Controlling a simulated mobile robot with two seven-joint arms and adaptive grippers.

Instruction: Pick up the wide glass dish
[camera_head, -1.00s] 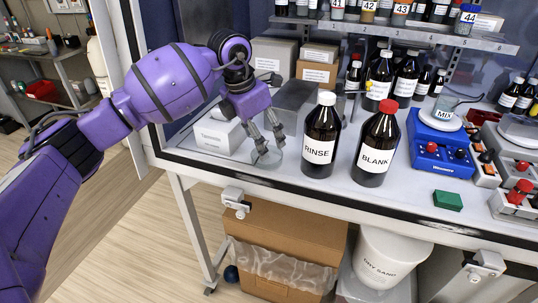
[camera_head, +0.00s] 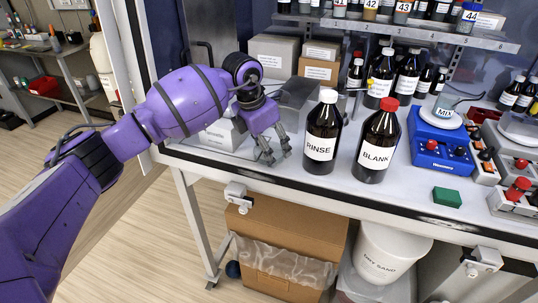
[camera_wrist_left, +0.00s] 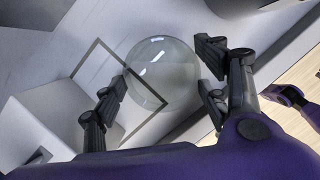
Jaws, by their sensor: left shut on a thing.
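The wide glass dish (camera_wrist_left: 160,72) is round and clear. In the left wrist view it sits between the two black fingers of my left gripper (camera_wrist_left: 162,82), which is shut on it. In the head view my left gripper (camera_head: 275,155) is low over the bench near its front edge, just left of the RINSE bottle. The dish is hard to make out there, and I cannot tell whether it touches the bench.
The brown RINSE bottle (camera_head: 322,135) and BLANK bottle (camera_head: 377,145) stand close on the right. A white box (camera_head: 222,134) is on the left, partly behind my arm. Grey boxes (camera_head: 273,56) and a bottle shelf (camera_head: 400,30) are behind. A green block (camera_head: 447,198) lies right.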

